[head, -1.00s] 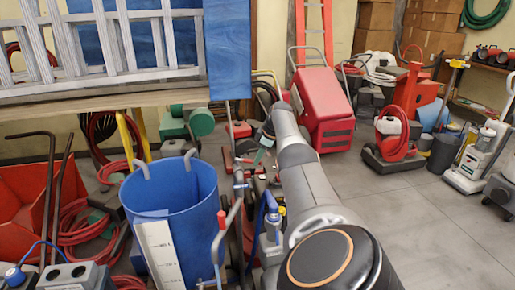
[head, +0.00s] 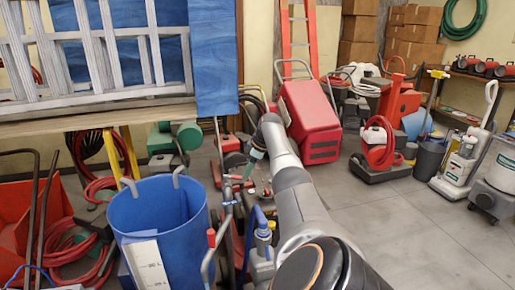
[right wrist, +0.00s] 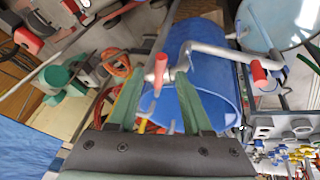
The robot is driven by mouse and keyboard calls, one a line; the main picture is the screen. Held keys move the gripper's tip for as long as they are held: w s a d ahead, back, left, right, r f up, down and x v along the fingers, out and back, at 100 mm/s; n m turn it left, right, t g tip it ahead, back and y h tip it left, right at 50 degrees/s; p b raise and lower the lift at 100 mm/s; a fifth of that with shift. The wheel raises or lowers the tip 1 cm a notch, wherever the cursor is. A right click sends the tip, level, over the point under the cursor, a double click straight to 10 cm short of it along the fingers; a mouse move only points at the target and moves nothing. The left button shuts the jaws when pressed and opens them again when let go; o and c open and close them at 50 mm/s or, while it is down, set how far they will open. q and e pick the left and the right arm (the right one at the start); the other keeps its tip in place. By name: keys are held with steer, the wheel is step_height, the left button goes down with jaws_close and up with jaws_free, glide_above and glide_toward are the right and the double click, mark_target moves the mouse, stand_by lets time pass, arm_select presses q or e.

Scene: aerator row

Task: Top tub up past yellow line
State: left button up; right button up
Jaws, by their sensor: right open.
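The blue tub (head: 155,222) stands at lower left in the head view, with two pale hooks over its rim. A white scale plate (head: 148,262) with dark marks is on its front; I see no yellow line, and the water level cannot be told. The tub also shows in the right wrist view (right wrist: 217,98). A grey pipe with red handles (head: 211,238) stands right of the tub. In the right wrist view one red handle (right wrist: 160,70) appears between the green fingers, apart from them. My right gripper (head: 257,158) is open and empty, beyond the pipe. My left gripper is out of view.
A grey ladder and blue board (head: 215,60) lie on a shelf above the tub. Red hoses (head: 75,240) and a red bin crowd the left. A red box on wheels (head: 308,120) stands beyond my right arm. Grey floor (head: 400,225) is open at right.

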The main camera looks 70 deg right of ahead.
steer(key=b+v, duration=0.1)
steer(key=v, duration=0.9)
steer(key=shift+b, duration=0.3)
steer(key=shift+c, duration=0.4)
